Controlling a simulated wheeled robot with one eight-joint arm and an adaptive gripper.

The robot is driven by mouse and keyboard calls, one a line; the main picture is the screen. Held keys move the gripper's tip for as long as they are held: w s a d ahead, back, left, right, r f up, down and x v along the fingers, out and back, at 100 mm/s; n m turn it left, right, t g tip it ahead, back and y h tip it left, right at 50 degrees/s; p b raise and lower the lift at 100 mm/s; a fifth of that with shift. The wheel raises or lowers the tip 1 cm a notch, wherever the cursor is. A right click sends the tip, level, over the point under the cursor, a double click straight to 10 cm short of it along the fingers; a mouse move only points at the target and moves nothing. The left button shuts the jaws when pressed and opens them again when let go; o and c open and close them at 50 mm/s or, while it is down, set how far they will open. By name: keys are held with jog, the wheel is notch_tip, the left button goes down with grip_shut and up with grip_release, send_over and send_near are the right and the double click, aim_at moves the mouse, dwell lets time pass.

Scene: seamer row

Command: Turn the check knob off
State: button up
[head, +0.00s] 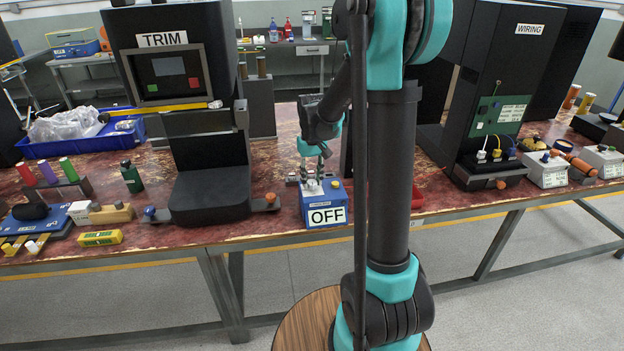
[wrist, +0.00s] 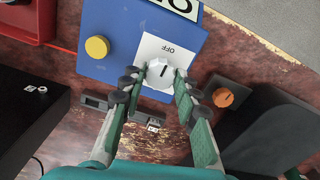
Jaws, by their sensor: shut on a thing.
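The check knob is a white knob (wrist: 161,76) on a white plate marked OFF, on top of a blue box (wrist: 112,22). Its dark line points roughly toward the OFF mark. The blue box (head: 342,199) stands at the table's front edge in the head view, with a large OFF sign (head: 327,216) on its front. My gripper (wrist: 156,82) has its green fingers on both sides of the knob and is shut on it. In the head view my gripper (head: 314,174) reaches down onto the box top, and the knob is mostly hidden between the fingers.
A yellow button (wrist: 97,46) is beside the knob plate. An orange knob (wrist: 222,97) on a grey bracket lies near the right finger. The black TRIM machine (head: 210,190) stands left of the box, and the black WIRING machine (head: 500,60) stands to the right.

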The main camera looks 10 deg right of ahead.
aim_at(312, 182)
dwell(0.3)
jog(key=o, duration=1.1)
jog(key=shift+o, duration=0.2)
notch_tip(312, 182, up, 12)
